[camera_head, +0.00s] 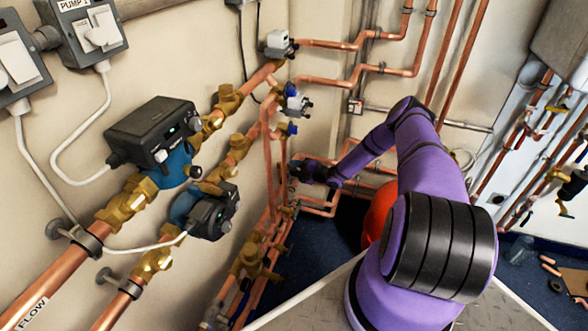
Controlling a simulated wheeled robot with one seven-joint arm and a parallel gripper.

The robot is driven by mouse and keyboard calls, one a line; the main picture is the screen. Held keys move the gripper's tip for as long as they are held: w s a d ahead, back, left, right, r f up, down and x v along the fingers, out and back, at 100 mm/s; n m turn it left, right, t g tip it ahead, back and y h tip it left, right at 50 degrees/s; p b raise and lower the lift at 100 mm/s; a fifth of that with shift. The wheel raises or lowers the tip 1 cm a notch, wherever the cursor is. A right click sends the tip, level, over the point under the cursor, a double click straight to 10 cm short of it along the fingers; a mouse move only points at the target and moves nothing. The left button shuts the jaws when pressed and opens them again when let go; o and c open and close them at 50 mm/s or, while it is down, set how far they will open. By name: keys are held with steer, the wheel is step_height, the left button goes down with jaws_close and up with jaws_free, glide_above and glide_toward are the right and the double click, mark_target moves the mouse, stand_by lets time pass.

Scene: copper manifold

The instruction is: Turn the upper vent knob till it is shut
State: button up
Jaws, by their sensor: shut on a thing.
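My purple arm reaches back to the copper pipes in the wall corner. My dark gripper (297,171) is at the upright pipes there, below two blue-handled fittings, the upper (291,90) and the lower (291,128). The jaws are shut on a small part at the pipework, which I take to be the upper vent knob. The gripper hides it almost wholly, so its shape and how far it is turned cannot be told. The gripper is small and dark in this view.
Two dark pumps, the upper (154,131) and the lower (212,211), sit on thick copper pipes at left. Bent copper pipes (345,82) run above and right of my gripper. A red rounded vessel (378,214) stands close below my arm. Loose pieces lie on the blue floor (520,262) at right.

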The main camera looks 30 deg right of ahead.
stand_by(0.4)
steer(key=o, duration=0.9)
steer(key=v, duration=1.1)
